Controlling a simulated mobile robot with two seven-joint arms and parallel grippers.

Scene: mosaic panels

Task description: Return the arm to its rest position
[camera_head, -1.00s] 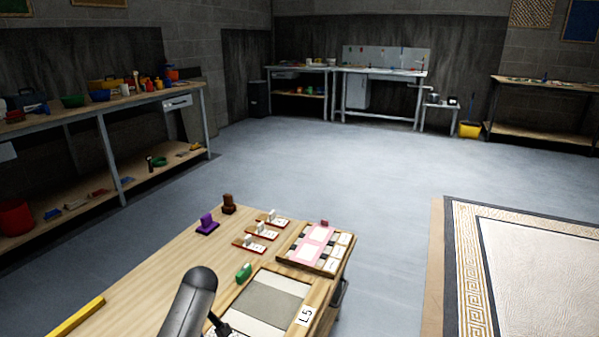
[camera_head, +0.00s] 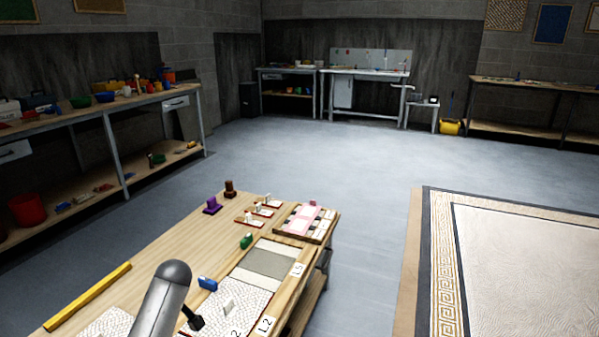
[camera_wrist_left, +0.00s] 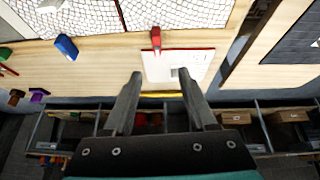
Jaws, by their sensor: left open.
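My left arm (camera_head: 165,298) comes in at the bottom of the head view, over the wooden table (camera_head: 128,255). Its fingers are not clear there. In the left wrist view my left gripper (camera_wrist_left: 160,74) is open, its two dark fingers apart with nothing held between them. Beyond the fingertips a white card with a red edge (camera_wrist_left: 190,58) lies on the table, with a red block (camera_wrist_left: 156,38) at its edge. A blue block (camera_wrist_left: 66,47) lies to the left, also seen in the head view (camera_head: 207,284). My right gripper is out of view.
Mosaic panels (camera_head: 268,264) and a pink-sheeted tray (camera_head: 325,231) lie along the table's right side. A yellow bar (camera_head: 88,297) is on the left. A shelved bench (camera_head: 112,150) stands at the left. Open floor (camera_head: 300,160) lies beyond the table.

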